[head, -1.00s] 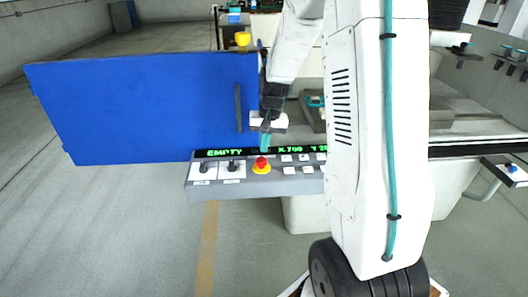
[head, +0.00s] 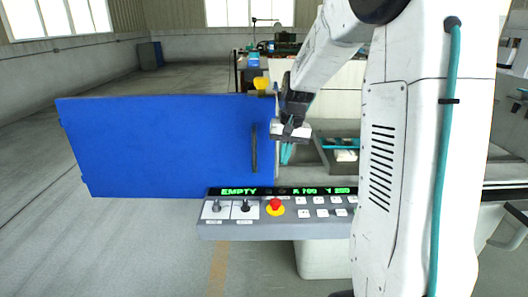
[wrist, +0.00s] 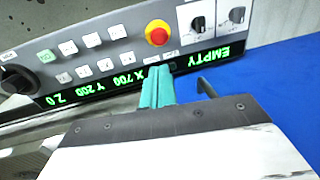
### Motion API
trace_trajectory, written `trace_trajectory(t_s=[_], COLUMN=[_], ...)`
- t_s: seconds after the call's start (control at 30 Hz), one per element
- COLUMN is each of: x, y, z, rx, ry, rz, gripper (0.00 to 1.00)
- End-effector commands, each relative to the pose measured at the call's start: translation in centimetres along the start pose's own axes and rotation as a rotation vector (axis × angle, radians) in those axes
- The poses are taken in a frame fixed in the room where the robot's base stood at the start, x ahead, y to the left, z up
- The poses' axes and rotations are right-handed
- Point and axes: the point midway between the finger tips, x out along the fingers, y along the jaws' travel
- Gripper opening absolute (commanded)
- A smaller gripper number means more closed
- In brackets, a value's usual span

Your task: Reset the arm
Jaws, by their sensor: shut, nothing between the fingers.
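My gripper (head: 287,153) shows in the head view at the end of my white arm, in front of the machine and just right of the blue door's handle. Its teal fingers are together and hold nothing. In the wrist view the teal fingers (wrist: 157,87) are closed side by side, pointing toward the control panel's display. The control panel (head: 275,229) is below my gripper in the head view. It also fills the upper part of the wrist view (wrist: 120,50), upside down. I cannot tell the exact gap between fingers and panel.
A blue door (head: 170,150) with a dark handle (head: 254,148) stands open left of my gripper. The panel carries a red emergency button (head: 275,204) and a display reading EMPTY. A tray (head: 345,155) lies behind my arm. Floor at the left is clear.

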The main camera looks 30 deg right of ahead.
Motion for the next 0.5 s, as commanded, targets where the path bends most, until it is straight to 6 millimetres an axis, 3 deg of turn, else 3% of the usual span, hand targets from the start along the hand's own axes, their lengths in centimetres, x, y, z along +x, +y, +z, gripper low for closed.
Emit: trace_trajectory(t_s=[0.27, 0.37, 0.5], x=[0.2, 1.0, -0.5], y=[0.1, 0.7, 0.2], z=[0.5, 2.6, 8.1], rx=[-0.006, -0.016, -0.082], ry=[-0.02, -0.075, -0.119], rz=[0.005, 0.021, 0.05], gripper=[0.0, 0.0, 0.0])
